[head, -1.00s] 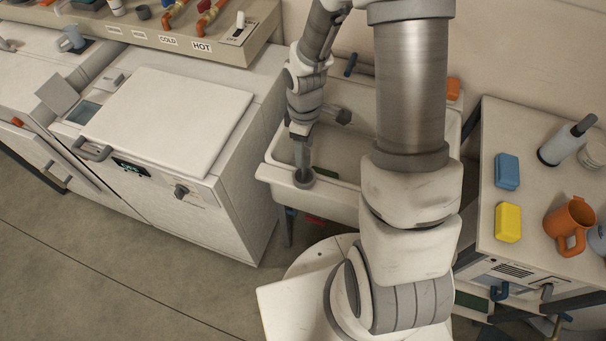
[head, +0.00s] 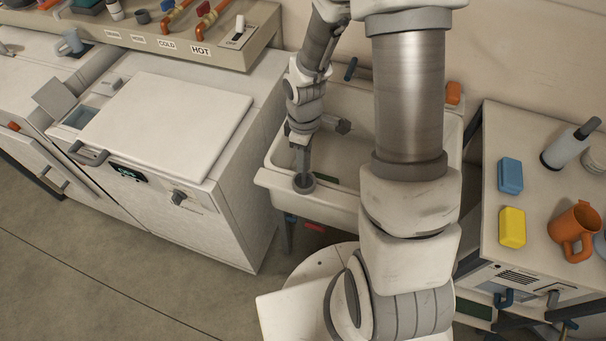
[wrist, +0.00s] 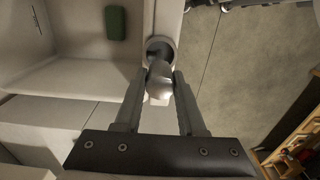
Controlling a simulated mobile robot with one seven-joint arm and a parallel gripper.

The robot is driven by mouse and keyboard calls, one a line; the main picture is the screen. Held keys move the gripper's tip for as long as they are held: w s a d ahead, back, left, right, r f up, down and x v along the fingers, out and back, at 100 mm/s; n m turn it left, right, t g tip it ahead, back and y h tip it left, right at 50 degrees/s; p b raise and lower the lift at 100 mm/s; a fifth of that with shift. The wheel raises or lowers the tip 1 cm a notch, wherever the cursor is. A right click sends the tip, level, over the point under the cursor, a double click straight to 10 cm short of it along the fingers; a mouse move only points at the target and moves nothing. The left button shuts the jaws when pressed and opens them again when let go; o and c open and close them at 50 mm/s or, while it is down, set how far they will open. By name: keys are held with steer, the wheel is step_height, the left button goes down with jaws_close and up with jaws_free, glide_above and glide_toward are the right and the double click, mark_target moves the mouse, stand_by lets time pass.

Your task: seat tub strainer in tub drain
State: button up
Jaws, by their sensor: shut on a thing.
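My gripper (head: 302,171) points down and is shut on the tub strainer, a round grey piece with a metal knob. In the wrist view the fingers (wrist: 159,80) close on the knob, and the dark round strainer (wrist: 160,46) shows just beyond them. In the head view the strainer (head: 303,184) is at the front rim of the white tub (head: 352,204); whether it touches the rim I cannot tell. The tub also fills the left of the wrist view (wrist: 75,72). I cannot make out the drain; my arm hides part of the tub.
A green block (wrist: 115,22) lies in the tub. A white washer-like machine (head: 170,125) stands to the left. At the right, a table (head: 545,190) holds a blue sponge (head: 509,176), a yellow sponge (head: 512,227) and an orange mug (head: 572,230). Floor (wrist: 225,70) is open before the tub.

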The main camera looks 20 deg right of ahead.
jaws_close()
steer(key=shift+r, duration=0.2)
steer(key=shift+r+p, duration=0.8)
steer(key=shift+r, duration=0.05)
steer(key=shift+o, duration=0.3)
jaws_free()
jaws_close()
steer(key=shift+r+p, duration=1.6)
steer(key=shift+r, duration=0.35)
